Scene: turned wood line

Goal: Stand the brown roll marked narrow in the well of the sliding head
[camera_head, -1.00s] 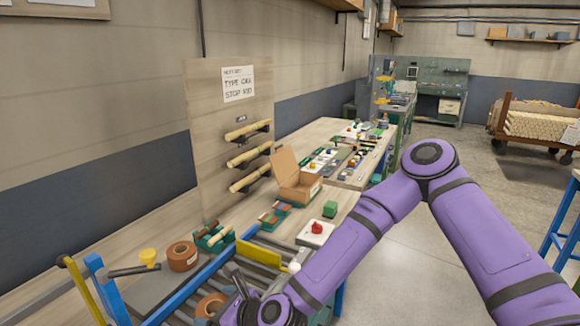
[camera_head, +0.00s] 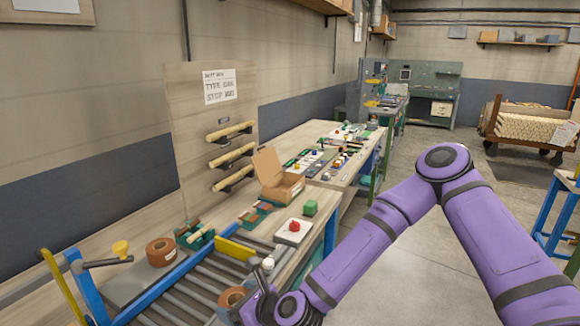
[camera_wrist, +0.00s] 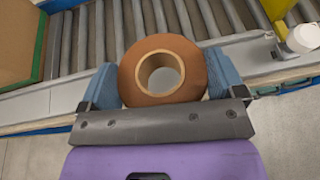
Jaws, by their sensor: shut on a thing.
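My gripper (camera_wrist: 162,84) is shut on a brown roll (camera_wrist: 196,68), its blue fingers on either side and the roll's pale-lined hole facing the wrist camera. In the head view the held roll (camera_head: 230,296) is at the bottom, over the roller conveyor, partly hidden by my gripper (camera_head: 247,300). I cannot read a narrow mark on either roll. I cannot pick out the sliding head or its well with certainty.
The roller conveyor (camera_head: 198,284) has blue rails and a yellow bar (camera_head: 235,249). Open floor is at the right.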

